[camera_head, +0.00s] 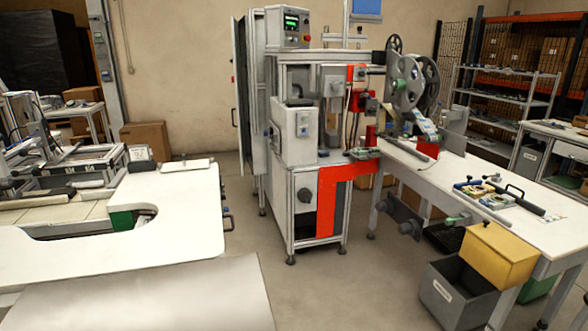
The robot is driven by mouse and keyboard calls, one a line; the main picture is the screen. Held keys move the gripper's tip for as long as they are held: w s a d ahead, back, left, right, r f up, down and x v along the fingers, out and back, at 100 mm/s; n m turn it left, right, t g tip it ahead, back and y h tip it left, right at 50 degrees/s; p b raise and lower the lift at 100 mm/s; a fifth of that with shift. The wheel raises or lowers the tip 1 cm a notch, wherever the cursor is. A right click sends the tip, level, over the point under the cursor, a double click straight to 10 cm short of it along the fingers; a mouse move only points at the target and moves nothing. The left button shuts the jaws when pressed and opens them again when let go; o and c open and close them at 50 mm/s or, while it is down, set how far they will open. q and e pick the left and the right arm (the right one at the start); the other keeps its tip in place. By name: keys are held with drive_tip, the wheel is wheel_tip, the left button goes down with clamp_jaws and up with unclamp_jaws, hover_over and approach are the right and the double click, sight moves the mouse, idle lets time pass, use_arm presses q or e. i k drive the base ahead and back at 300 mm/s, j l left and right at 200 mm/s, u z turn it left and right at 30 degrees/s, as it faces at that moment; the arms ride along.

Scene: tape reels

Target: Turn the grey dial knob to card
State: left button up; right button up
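A machine cabinet (279,204) stands in the middle of the room. I cannot tell which of these is the dial, and I see no readable "card" label. Neither of my grippers is in view.
A white worktable (150,235) fills the left front. A long white table (460,170) with tools stands on the right. A yellow box (489,254) and a grey bin (446,293) are at its near side. Floor (300,285) between the tables is clear.

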sight(336, 86)
drive_tip(key=i+l+z, duration=0.1)
drive_tip(key=i+l, duration=0.3)
drive_tip(key=l, duration=0.2)
drive_tip(key=i+l, duration=0.4)
drive_tip(key=l, duration=0.2)
drive_tip(key=i+l+z, duration=0.15)
drive_tip(key=i+l, duration=0.25)
drive_tip(key=l, duration=0.2)
